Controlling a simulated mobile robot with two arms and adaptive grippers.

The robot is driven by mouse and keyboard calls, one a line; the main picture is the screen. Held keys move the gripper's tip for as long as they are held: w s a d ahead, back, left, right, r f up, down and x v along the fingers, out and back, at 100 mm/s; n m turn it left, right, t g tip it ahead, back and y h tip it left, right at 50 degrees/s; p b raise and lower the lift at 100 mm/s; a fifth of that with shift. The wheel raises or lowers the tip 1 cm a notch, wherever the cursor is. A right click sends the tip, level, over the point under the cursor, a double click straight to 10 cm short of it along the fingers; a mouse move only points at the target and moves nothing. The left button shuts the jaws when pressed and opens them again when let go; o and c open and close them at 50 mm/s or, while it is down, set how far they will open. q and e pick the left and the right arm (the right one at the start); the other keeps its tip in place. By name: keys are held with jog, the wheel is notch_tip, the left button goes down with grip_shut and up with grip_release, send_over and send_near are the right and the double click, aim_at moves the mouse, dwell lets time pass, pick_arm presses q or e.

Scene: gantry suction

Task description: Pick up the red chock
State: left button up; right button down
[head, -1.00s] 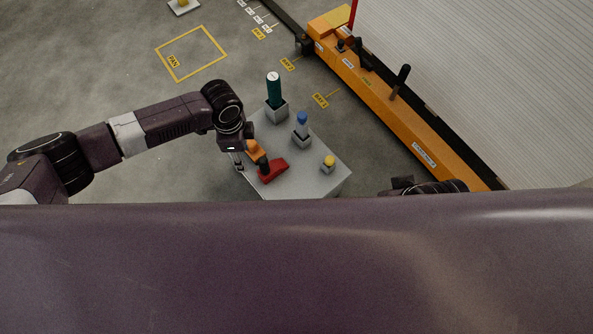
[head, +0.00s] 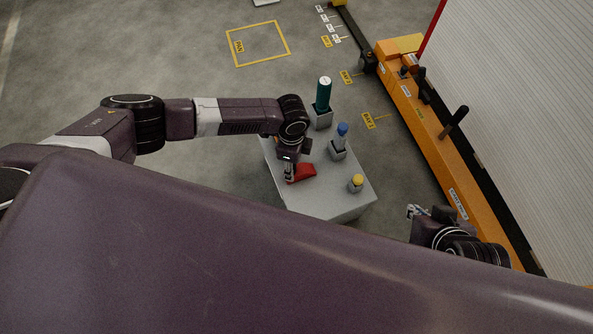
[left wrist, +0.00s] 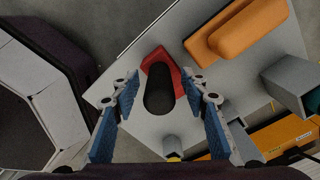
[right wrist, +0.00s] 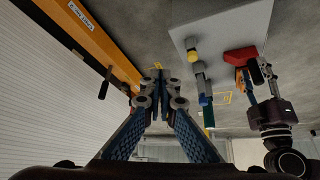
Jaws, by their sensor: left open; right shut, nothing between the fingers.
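The red chock (head: 304,172) lies on the grey table (head: 322,204). In the left wrist view the chock (left wrist: 157,61) shows a red wedge body with a black handle (left wrist: 159,96) on it. My left gripper (head: 289,176) is at the chock's left side in the head view. In the left wrist view its blue-padded fingers (left wrist: 162,98) are open on either side of the black handle, with gaps showing. My right gripper (head: 413,211) is off the table's right side, empty. In the right wrist view its fingertips (right wrist: 160,92) are together. The red chock (right wrist: 240,57) also shows there, at upper right.
An orange block (left wrist: 247,28) lies beside the chock. A green cylinder (head: 323,94), a blue-topped peg (head: 341,134) and a yellow-topped piece (head: 357,181) stand in grey holders. An orange beam (head: 440,140) with dark levers runs along the right, by a ribbed white wall.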

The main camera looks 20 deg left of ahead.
pick_arm(q)
jog(key=shift+f, duration=0.65)
pick_arm(e)
jog(key=w, duration=0.1)
jog(key=w+r+t, duration=0.1)
jog(key=a, duration=0.1)
jog(key=shift+w+r, duration=0.25)
jog(key=shift+w, duration=0.15)
pick_arm(q)
grip_shut()
